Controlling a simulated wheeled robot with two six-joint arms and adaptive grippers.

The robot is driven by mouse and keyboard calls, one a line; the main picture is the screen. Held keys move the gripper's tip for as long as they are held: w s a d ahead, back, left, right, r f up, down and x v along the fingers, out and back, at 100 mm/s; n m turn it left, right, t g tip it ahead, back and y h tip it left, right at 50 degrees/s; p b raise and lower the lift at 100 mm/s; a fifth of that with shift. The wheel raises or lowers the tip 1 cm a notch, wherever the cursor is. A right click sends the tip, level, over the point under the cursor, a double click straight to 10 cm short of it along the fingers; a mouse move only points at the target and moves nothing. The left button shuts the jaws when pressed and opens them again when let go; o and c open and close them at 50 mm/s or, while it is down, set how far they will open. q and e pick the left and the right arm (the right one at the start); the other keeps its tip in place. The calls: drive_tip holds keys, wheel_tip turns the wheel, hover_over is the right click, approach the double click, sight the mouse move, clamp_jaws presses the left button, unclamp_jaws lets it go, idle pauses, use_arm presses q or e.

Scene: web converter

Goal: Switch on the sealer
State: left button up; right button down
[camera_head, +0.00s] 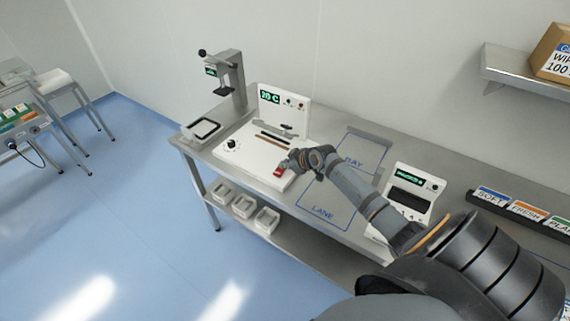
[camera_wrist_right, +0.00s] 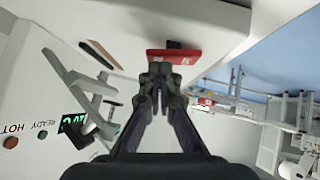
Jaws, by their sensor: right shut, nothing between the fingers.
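The sealer (camera_head: 250,158) is a white machine on the steel bench, with a raised back panel whose green display (camera_head: 269,97) reads about "20 C". A red switch (camera_head: 279,171) sits at its front right corner, and a black knob (camera_head: 232,144) at its front left. My right gripper (camera_head: 285,164) is shut and empty, right at the red switch. In the right wrist view its closed fingertips (camera_wrist_right: 160,73) overlap the near edge of the red switch (camera_wrist_right: 175,56), which has a dark part on top. I cannot tell whether they touch. My left gripper is out of view.
A stand with a small display (camera_head: 228,80) and a dark-framed tray (camera_head: 202,130) stand left of the sealer. A white device (camera_head: 408,190) with a green display stands to the right.

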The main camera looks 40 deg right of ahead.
drive_tip(key=shift+w+d+f+y+b, duration=0.1)
drive_tip(key=shift+d+f+y+b, duration=0.3)
drive_tip(key=shift+b, duration=0.45)
drive_tip(key=shift+a, duration=0.2)
